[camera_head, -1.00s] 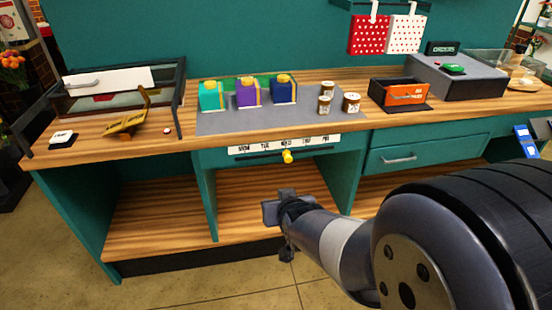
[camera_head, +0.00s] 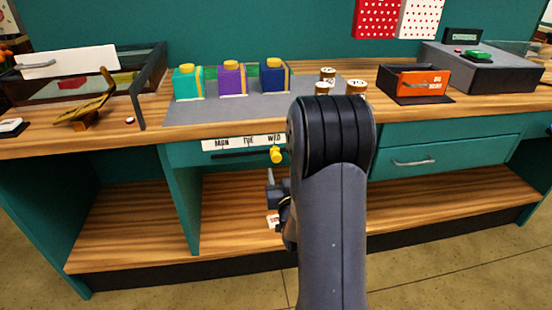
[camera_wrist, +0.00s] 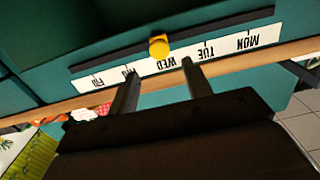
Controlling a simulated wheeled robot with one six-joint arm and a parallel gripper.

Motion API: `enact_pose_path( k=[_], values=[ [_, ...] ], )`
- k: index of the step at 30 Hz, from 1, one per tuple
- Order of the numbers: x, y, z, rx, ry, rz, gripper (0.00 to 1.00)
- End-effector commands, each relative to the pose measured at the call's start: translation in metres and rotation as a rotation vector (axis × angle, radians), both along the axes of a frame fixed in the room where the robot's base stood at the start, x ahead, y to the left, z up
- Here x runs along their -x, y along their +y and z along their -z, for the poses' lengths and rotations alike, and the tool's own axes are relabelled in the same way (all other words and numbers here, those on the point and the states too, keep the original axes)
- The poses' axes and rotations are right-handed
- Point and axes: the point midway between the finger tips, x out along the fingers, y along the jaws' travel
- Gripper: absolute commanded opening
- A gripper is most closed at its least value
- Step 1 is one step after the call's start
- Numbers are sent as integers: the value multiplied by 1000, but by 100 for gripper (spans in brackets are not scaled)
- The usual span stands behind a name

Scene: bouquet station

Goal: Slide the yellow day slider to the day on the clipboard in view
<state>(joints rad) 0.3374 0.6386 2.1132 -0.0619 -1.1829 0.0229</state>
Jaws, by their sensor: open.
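The yellow day slider (camera_head: 276,155) is a knob on a dark rail below the white day strip (camera_head: 240,142), near WED in the head view. In the wrist view the strip (camera_wrist: 180,58) appears upside down, and the yellow slider (camera_wrist: 158,46) is close to WED. My gripper (camera_wrist: 160,70) is open, with the slider just beyond and between its two fingertips, apparently untouched. One finger partly covers the label after WED. In the head view my gripper (camera_head: 273,190) is below the slider, partly hidden by my arm. I cannot make out a clipboard with a readable day.
The strip is on the front of the teal counter. A grey mat (camera_head: 190,113) holds teal, purple and blue boxes and several small jars. A drawer with a handle (camera_head: 413,162) is to the right. An open wooden shelf (camera_head: 130,225) runs below.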

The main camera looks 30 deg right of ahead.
Motion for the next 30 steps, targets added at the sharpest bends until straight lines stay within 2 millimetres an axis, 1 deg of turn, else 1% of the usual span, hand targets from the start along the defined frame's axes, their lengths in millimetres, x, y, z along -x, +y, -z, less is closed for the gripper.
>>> enact_pose_path(
  k=[3, 9, 15, 20, 28, 30],
  values=[
    [-21, -6, -1, 0, 0, 0, 47],
    [-55, -16, -1, -1, 0, 0, 47],
    [-77, -22, -1, -1, 0, 0, 47],
    [-84, -24, 0, -1, 1, 0, 47],
    [-85, -24, 0, -1, 1, 0, 47],
    [-85, -24, 0, -1, 1, 0, 41]
  ],
)
